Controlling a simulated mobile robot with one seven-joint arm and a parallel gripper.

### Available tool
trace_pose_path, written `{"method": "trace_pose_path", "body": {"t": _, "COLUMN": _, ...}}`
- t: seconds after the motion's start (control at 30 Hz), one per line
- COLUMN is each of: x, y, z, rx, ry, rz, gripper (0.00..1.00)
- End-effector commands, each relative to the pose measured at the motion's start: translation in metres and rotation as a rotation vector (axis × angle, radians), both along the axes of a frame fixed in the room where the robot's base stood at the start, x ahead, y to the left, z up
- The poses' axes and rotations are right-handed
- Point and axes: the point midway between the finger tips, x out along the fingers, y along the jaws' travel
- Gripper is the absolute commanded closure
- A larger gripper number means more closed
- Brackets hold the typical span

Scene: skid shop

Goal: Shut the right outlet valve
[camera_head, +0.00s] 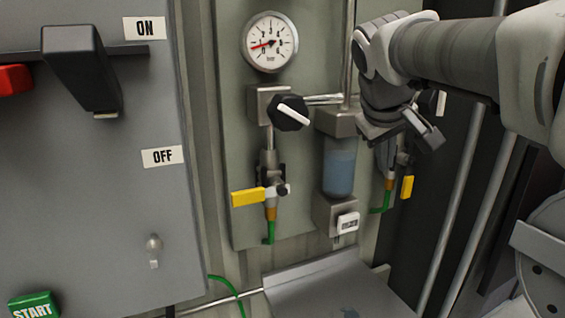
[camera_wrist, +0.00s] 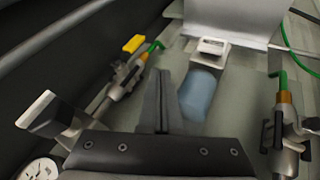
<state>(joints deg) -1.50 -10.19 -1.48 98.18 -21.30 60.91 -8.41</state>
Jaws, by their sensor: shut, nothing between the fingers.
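The right outlet valve has a yellow lever (camera_head: 407,187) that hangs down, roughly along its pipe, beside a green hose. My gripper's wrist hides part of the valve body in the head view. In the wrist view the yellow lever (camera_wrist: 133,44) and metal valve body (camera_wrist: 122,82) show left of my fingers. My gripper (camera_head: 425,130) is shut and empty, above and in front of this valve, apart from it.
A blue filter bowl (camera_head: 340,168) stands between the valves. A black knob with a white bar (camera_head: 288,112) and a gauge (camera_head: 270,42) are above the left valve. A grey cabinet (camera_head: 90,200) is at left, and a tray (camera_head: 330,290) below.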

Motion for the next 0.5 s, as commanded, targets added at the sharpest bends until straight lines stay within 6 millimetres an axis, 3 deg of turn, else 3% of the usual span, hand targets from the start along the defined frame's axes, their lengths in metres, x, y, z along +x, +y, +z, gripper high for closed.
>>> {"method": "trace_pose_path", "body": {"t": 0.43, "x": 0.044, "y": -0.028, "z": -0.071, "rx": 0.001, "ry": 0.007, "rz": -0.002, "gripper": 1.0}}
{"method": "trace_pose_path", "body": {"t": 0.5, "x": 0.05, "y": -0.036, "z": -0.075, "rx": 0.001, "ry": 0.004, "rz": -0.005, "gripper": 1.0}}
